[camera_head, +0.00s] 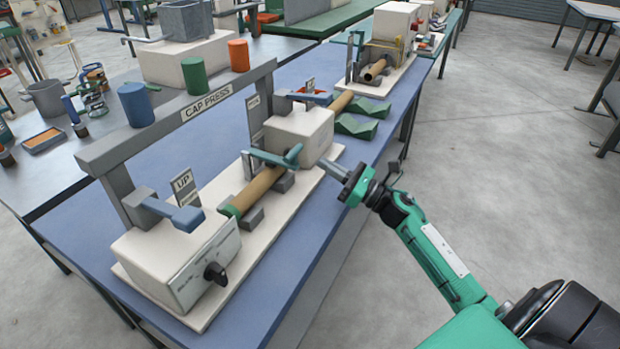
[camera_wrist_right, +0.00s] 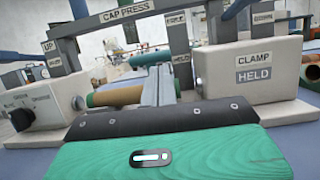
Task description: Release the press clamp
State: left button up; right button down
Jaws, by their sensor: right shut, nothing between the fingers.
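The press, labelled CAP PRESS (camera_head: 205,103), stands on a pale base on the blue table. A brown tube (camera_head: 258,190) with a green end lies across its grey supports. A teal bar (camera_head: 276,157) sits over the tube's far end. The white box (camera_head: 298,132) beside it reads CLAMP and HELD in the right wrist view (camera_wrist_right: 254,76). A blue lever (camera_head: 312,97) shows at that box's top. My right gripper (camera_head: 326,165) is shut and empty, its fingertips just right of the teal bar; contact cannot be told. My left gripper is out of view.
A white box with a black knob (camera_head: 216,273) and a blue lever (camera_head: 182,214) stands at the press's near end. Colored cylinders stand behind the crossbeam. Green V-shaped rests (camera_head: 362,116) lie beyond the clamp box. The floor right of the table is open.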

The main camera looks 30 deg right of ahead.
jog(key=shift+t, duration=0.4)
jog(key=f+b, duration=0.1)
jog(key=s+d+f+b, duration=0.1)
jog(key=s+d+f, duration=0.1)
jog(key=f, duration=0.1)
jog(key=shift+s+b, duration=0.2)
jog(key=shift+b, duration=0.2)
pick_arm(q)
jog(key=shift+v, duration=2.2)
pick_arm(e)
jog(key=shift+s+d+f, duration=0.15)
jog(key=shift+s+d, duration=0.15)
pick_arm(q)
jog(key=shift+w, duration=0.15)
pick_arm(e)
jog(key=shift+w, duration=0.1)
jog(key=shift+p+x, duration=0.75)
jog(key=shift+x, duration=4.2)
pick_arm(q)
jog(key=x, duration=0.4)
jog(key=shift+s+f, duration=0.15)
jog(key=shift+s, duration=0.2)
jog(key=shift+p, duration=0.3)
